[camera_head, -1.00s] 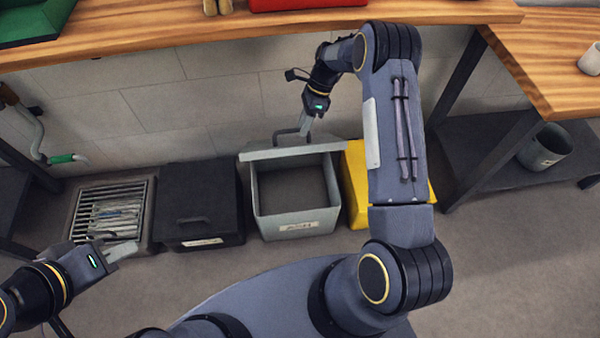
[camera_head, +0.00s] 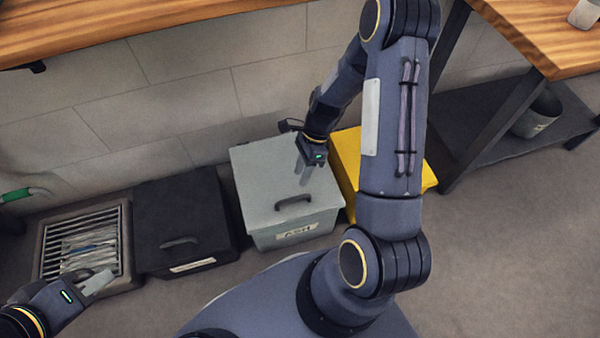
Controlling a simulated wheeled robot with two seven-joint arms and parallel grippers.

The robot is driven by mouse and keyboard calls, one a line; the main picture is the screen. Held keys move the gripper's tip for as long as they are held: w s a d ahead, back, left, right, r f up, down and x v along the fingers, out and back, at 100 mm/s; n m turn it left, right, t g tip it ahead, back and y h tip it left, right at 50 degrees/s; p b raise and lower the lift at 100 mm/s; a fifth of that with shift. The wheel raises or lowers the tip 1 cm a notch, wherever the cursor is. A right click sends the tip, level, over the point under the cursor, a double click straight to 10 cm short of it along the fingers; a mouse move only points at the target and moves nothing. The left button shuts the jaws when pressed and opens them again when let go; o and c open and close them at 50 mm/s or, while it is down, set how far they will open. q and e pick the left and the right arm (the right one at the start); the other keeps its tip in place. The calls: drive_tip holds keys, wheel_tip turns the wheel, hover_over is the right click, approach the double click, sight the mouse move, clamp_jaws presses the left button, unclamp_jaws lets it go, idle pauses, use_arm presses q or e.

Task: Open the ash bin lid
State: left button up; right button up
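The grey ash bin (camera_head: 285,237), labelled ASH, stands on the floor in the middle. Its grey lid (camera_head: 262,172) lies shut over the top. A dark handle (camera_head: 292,202) sits near the lid's front edge. My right gripper (camera_head: 303,176) is over the back right part of the lid, behind the handle and not around it. Its fingers point down close to the lid; I cannot tell whether they touch it or how far apart they are. My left gripper (camera_head: 100,284) is low at the left, in front of the floor grate, away from the ash bin.
A black lidded bin (camera_head: 180,215) stands left of the ash bin, and a yellow bin (camera_head: 346,155) stands right of it, partly behind my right arm. A floor grate (camera_head: 80,245) is at the far left. Wooden worktops (camera_head: 130,18) run above, with a wall behind.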

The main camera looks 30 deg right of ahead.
idle(0.6)
drive_tip(key=s+a+r+n+t, duration=0.1)
drive_tip(key=s+r+n+t, duration=0.1)
drive_tip(key=r+n, duration=0.5)
drive_tip(key=s+a+r+n+t, duration=0.1)
drive_tip(key=r+n+t, duration=0.1)
drive_tip(key=r, duration=0.9)
drive_tip(key=s+a+r+n+t+h, duration=0.1)
drive_tip(key=s+r+n+t, duration=0.1)
drive_tip(key=s+r+n, duration=0.3)
drive_tip(key=s+a+r+n+t, duration=0.2)
drive_tip(key=s+r+n, duration=0.1)
drive_tip(key=s+n, duration=0.35)
wheel_tip(320, 180, up, 31)
drive_tip(key=p, duration=3.1)
drive_tip(key=shift+d+m, duration=0.3)
drive_tip(key=shift+m, duration=0.05)
drive_tip(key=shift+w+f, duration=0.1)
